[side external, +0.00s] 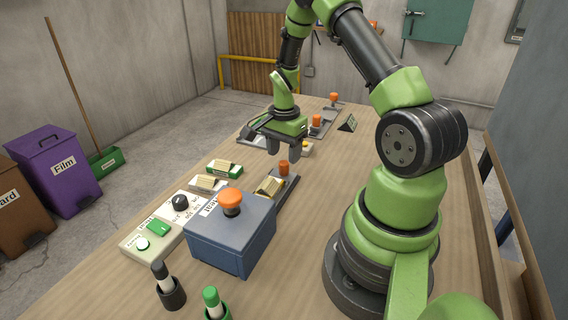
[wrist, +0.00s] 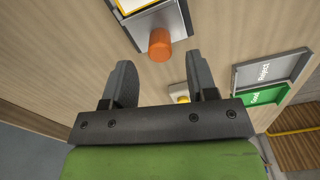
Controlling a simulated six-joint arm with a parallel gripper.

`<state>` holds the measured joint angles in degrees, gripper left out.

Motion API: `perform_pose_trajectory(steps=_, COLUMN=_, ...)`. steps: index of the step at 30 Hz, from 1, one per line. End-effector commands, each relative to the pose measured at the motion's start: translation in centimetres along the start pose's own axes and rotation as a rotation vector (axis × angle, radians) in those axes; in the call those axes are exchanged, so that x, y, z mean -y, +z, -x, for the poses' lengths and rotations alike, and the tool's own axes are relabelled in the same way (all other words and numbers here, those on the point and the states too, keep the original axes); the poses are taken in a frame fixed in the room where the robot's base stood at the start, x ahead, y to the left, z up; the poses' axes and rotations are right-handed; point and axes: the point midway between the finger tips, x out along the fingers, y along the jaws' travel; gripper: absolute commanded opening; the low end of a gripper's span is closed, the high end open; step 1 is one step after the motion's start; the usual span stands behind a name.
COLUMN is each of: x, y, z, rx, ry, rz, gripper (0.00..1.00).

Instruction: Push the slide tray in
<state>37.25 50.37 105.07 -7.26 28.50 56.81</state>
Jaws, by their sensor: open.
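The grey slide tray (side external: 287,190) sticks out from the far side of the blue box (side external: 235,236), with a yellowish piece (side external: 268,187) on it. An orange knob (side external: 283,168) stands at its outer end. The knob also shows in the wrist view (wrist: 160,45), at the end of the tray (wrist: 175,19). My gripper (side external: 286,148) is open and empty, pointing down above the table just beyond the knob. In the wrist view my open fingers (wrist: 159,68) lie either side of the knob's line. I see no contact with the knob.
Reject (wrist: 270,69) and Good (wrist: 259,95) trays lie to the right in the wrist view. A small block with a yellow top (wrist: 183,97) is near my right finger. A control panel (side external: 163,224) and markers (side external: 213,301) stand near the box. The table's right side is mostly clear.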

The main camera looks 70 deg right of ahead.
Motion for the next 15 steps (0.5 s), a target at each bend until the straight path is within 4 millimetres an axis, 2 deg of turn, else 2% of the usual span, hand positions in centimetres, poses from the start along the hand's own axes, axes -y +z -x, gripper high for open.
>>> perform_pose_trajectory(steps=3, x=-0.1, y=0.1, z=-2.0, rx=0.002, ry=0.003, rz=-0.001, gripper=0.53)
perform_pose_trajectory(steps=6, x=0.0, y=0.0, z=-3.1, rx=0.001, ry=0.002, rz=0.000, gripper=0.53)
perform_pose_trajectory(steps=15, x=0.0, y=0.0, z=-3.9, rx=-0.001, ry=-0.002, rz=0.001, gripper=0.53)
